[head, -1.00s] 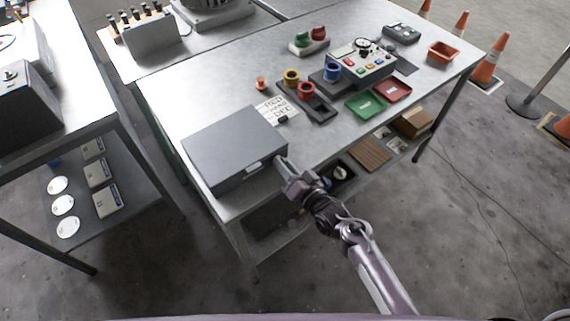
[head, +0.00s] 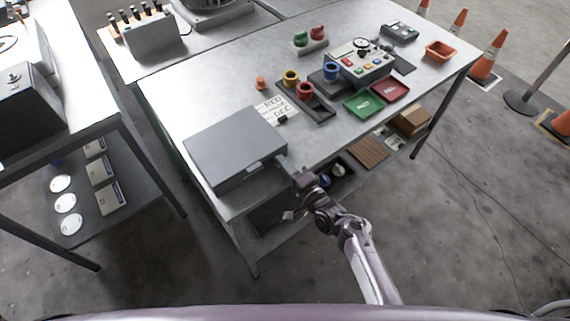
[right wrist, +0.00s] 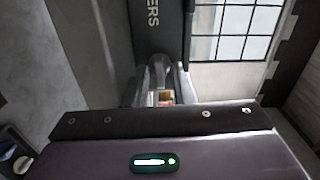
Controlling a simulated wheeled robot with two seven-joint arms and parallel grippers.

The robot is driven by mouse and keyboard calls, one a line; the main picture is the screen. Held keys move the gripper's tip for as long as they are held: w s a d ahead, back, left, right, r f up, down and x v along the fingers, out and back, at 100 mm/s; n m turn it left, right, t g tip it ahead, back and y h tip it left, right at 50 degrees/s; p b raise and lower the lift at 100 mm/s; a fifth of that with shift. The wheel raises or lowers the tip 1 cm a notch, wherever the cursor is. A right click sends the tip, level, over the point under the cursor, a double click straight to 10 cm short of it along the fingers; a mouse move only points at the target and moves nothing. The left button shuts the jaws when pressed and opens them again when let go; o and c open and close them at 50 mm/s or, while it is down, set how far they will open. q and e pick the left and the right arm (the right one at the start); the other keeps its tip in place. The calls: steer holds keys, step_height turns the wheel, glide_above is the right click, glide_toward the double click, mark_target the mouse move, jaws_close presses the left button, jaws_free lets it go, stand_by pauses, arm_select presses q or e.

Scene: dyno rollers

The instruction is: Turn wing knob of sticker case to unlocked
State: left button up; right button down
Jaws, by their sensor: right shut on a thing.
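The sticker case (head: 235,148) is a closed grey box at the table's front left corner, with a small pale label on its front. In the right wrist view its dark face (right wrist: 154,45) shows the letters "ERS". My right gripper (head: 292,196) is at the case's front right corner. In the right wrist view, its fingers are shut on the grey wing knob (right wrist: 160,70), which is partly hidden between them. A small red and yellow patch shows below the knob. The knob's lock position cannot be read. My left gripper is out of view.
Rollers on a dark tray (head: 306,98), a control box (head: 362,65), a green tray (head: 363,104) and a red tray (head: 390,91) stand right of the case. A lower shelf under the table holds a brown box (head: 410,121). Cones stand on the floor at right.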

steer(key=shift+m, duration=0.4)
steer(key=c, duration=1.5)
jaws_free()
steer(key=shift+c, duration=0.2)
